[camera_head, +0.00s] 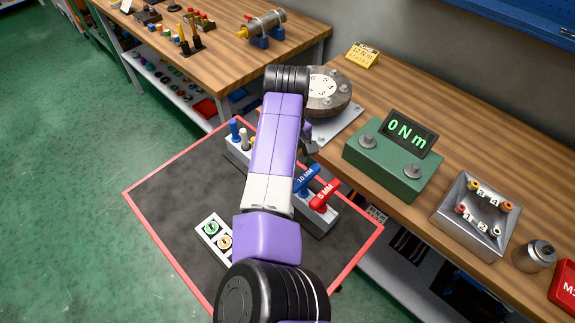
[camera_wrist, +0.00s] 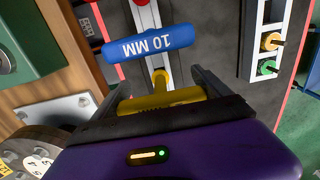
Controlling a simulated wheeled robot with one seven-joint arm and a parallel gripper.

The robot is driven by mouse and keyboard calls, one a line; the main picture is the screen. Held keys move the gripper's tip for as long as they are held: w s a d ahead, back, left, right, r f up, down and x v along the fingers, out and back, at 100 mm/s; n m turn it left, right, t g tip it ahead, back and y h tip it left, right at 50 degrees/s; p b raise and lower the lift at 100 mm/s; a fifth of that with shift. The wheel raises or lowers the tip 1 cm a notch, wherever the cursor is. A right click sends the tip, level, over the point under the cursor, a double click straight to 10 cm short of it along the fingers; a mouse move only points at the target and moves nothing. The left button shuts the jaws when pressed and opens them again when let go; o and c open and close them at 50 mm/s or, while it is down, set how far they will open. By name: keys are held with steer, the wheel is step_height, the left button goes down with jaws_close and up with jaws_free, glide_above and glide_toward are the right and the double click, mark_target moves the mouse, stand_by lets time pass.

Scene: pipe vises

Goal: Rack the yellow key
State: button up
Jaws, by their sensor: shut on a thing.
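The yellow key (camera_wrist: 160,101) lies across between the two fingers of my gripper (camera_wrist: 163,84) in the wrist view. My gripper is shut on its handle. The key's short visible shaft points away from my gripper, toward the pale key rack (camera_wrist: 148,18). I cannot tell whether its tip is in a hole. A blue key marked 10 MM (camera_wrist: 153,42) stands in the rack just beyond the yellow key. In the head view, my arm hides the yellow key and the middle of the rack (camera_head: 318,216).
A red key (camera_head: 324,197) stands beside the blue one. A strip with coloured rings (camera_head: 228,252) lies on the dark red-edged mat (camera_head: 178,190). The bench holds a green torque meter (camera_head: 390,165).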

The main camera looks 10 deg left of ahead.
steer(key=shift+s+d+f+b, duration=0.15)
steer(key=shift+f+b, duration=0.35)
steer(key=shift+f, duration=0.6)
steer(key=shift+s+a+f+b, duration=0.15)
steer(key=shift+f+b, duration=0.3)
steer(key=shift+f, duration=0.6)
stand_by(0.8)
steer(key=shift+f+p, duration=0.1)
steer(key=shift+p, duration=0.3)
stand_by(1.3)
steer(key=shift+d, duration=0.1)
steer(key=shift+r+p, duration=0.75)
steer(key=shift+p, duration=0.15)
steer(key=shift+r+p, duration=0.3)
steer(key=shift+p, duration=0.05)
steer(key=c, duration=0.5)
steer(key=shift+w+r+p, duration=0.15)
steer(key=shift+r+p, duration=0.9)
steer(key=shift+r, duration=0.1)
steer(key=shift+w+r+p, duration=0.1)
steer(key=shift+r+p, duration=0.9)
steer(key=shift+r, duration=0.15)
steer(key=shift+c, duration=0.2)
steer(key=shift+f+b, duration=0.3)
steer(key=shift+f, duration=0.2)
